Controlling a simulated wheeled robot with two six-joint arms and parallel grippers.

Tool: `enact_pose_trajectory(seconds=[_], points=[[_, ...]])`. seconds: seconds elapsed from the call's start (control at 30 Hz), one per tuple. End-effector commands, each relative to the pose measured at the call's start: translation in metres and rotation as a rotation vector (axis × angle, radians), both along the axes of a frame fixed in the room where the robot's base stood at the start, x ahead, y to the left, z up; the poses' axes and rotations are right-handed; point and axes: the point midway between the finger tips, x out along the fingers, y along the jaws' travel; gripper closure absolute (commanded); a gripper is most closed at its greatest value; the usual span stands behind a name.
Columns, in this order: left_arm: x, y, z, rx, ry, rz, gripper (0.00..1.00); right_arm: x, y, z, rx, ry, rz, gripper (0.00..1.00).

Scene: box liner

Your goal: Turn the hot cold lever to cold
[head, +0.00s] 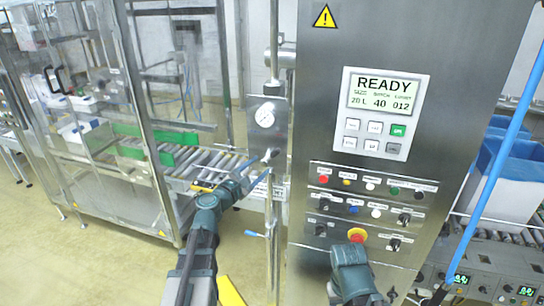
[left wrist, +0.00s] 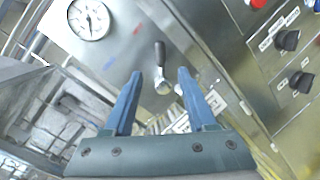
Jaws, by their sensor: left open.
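The lever is a small black-handled one on the steel panel. In the left wrist view the lever (left wrist: 160,56) has its grip pointing up in the picture from a round metal pivot (left wrist: 163,87). A red mark (left wrist: 136,30) and a blue mark (left wrist: 108,63) lie to its left. My left gripper (left wrist: 158,76) is open, with its blue fingers on either side of the pivot and a gap to each. Contact cannot be told. In the head view the left gripper (head: 254,168) is at the narrow panel, close by the lever (head: 267,156).
A pressure gauge (head: 265,115) sits above the lever. A blue-handled valve (head: 254,233) is lower on the pipe. The control cabinet (head: 400,35) with buttons, knobs and a red emergency stop (head: 357,235) stands to the right. A glazed conveyor cage (head: 165,120) is at left.

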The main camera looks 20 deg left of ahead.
Motion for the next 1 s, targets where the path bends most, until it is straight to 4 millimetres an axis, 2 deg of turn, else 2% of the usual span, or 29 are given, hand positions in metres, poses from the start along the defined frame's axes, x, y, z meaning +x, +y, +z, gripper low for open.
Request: enact_pose_trajectory(seconds=[0.03,0.1,0.4,0.6,0.9,0.93,1.0], points=[[0.015,-0.003,0.0,0.001,0.0,-0.004,0.43,0.0,0.0,0.0,0.0,0.0,0.0,0.5],[0.029,-0.007,0.0,0.001,-0.001,-0.003,0.43,0.0,0.0,0.0,0.0,0.0,0.0,0.5],[0.072,-0.021,0.0,0.001,0.0,-0.002,0.43,0.0,0.0,0.0,0.0,0.0,0.0,0.5],[0.082,-0.024,0.0,0.001,0.0,-0.001,0.43,0.0,0.0,0.0,0.0,0.0,0.0,0.5],[0.083,-0.025,0.0,0.001,0.0,-0.001,0.43,0.0,0.0,0.0,0.0,0.0,0.0,0.5],[0.083,-0.025,0.0,0.001,0.0,-0.001,0.45,0.0,0.0,0.0,0.0,0.0,0.0,0.5],[0.083,-0.025,0.0,0.001,0.0,-0.001,0.57,0.0,0.0,0.0,0.0,0.0,0.0,0.5]])
